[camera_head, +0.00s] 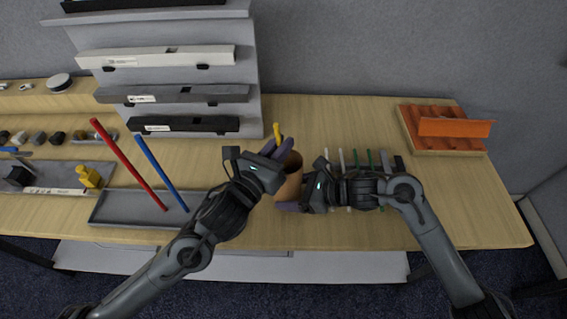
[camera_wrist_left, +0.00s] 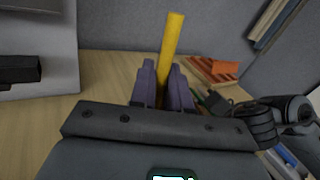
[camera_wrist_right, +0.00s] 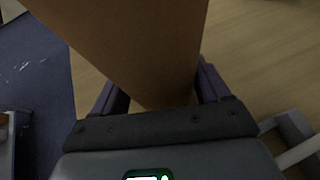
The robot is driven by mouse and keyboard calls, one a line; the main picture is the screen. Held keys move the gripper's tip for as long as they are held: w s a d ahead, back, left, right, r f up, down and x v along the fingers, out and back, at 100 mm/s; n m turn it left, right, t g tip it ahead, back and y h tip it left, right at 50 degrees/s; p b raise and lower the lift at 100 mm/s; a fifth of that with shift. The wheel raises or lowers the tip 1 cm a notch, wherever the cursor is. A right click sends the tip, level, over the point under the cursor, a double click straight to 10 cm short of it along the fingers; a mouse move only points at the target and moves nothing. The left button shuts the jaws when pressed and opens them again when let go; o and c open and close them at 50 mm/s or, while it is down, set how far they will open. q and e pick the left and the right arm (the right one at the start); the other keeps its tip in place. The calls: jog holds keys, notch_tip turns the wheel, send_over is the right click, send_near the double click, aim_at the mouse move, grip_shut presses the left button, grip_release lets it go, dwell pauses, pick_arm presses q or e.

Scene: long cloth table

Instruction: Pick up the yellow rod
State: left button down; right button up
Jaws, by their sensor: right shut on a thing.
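The yellow rod (camera_head: 277,130) sticks up at the middle of the table. In the left wrist view the yellow rod (camera_wrist_left: 171,48) stands slightly tilted between my left gripper's fingers (camera_wrist_left: 165,85), which are close together on either side of it. My left gripper (camera_head: 275,147) hides its lower part in the head view. A brown cup-like holder (camera_head: 291,178) is just beneath my left gripper. My right gripper (camera_head: 301,203) is shut on this holder from the right and front. In the right wrist view the brown holder (camera_wrist_right: 150,50) fills the space between the fingers (camera_wrist_right: 160,85).
A grey tray (camera_head: 110,212) with a red rod (camera_head: 128,162) and a blue rod (camera_head: 160,170) lies left. A stepped rack (camera_head: 165,110) stands behind. An orange-topped wooden block (camera_head: 455,128) is at the back right. Several thin rods lie behind my right gripper.

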dwell(0.4)
pick_arm(q)
notch_tip(320, 180, up, 18)
dwell(0.6)
pick_arm(e)
jog(key=o, duration=0.8)
